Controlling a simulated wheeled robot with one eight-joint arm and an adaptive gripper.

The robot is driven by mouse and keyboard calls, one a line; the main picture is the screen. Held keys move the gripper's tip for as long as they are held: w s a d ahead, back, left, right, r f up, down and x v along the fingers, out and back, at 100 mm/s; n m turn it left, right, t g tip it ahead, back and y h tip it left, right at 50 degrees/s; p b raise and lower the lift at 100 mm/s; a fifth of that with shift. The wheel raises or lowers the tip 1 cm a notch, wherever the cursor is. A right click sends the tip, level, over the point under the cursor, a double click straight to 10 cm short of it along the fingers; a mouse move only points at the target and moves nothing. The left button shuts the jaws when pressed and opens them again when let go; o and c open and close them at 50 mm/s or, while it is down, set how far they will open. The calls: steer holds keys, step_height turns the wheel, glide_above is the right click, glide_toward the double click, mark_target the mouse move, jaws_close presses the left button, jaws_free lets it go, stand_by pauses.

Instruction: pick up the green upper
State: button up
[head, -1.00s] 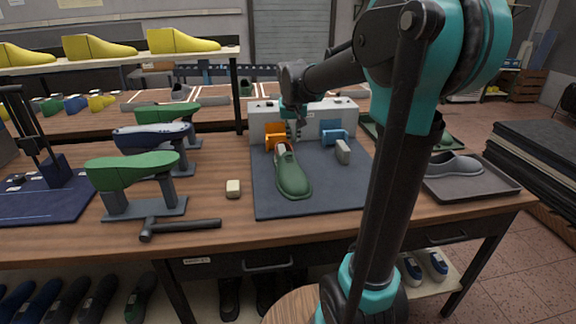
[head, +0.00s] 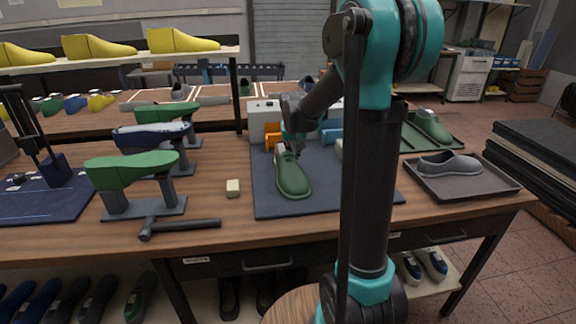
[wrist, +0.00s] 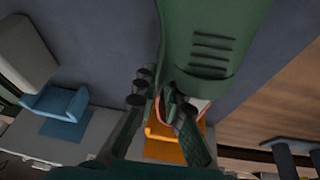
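A green shoe upper (head: 293,178) lies on the dark blue mat (head: 330,203), its toe towards the front of the table and its open collar at the back. My gripper (head: 292,146) is down at the collar end. In the wrist view the green upper (wrist: 212,45) fills the top middle. My gripper's fingers (wrist: 160,98) are close together there, one beside the upper's outer side and one at the collar opening. A narrow strip of the upper shows between the tips; whether they press on it is unclear. Another green shoe (head: 432,126) lies on a green tray (head: 455,143) at the right.
A grey shoe (head: 448,163) lies on a dark tray (head: 480,184).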

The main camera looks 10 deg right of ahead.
jaws_close()
steer(key=shift+r, duration=0.1)
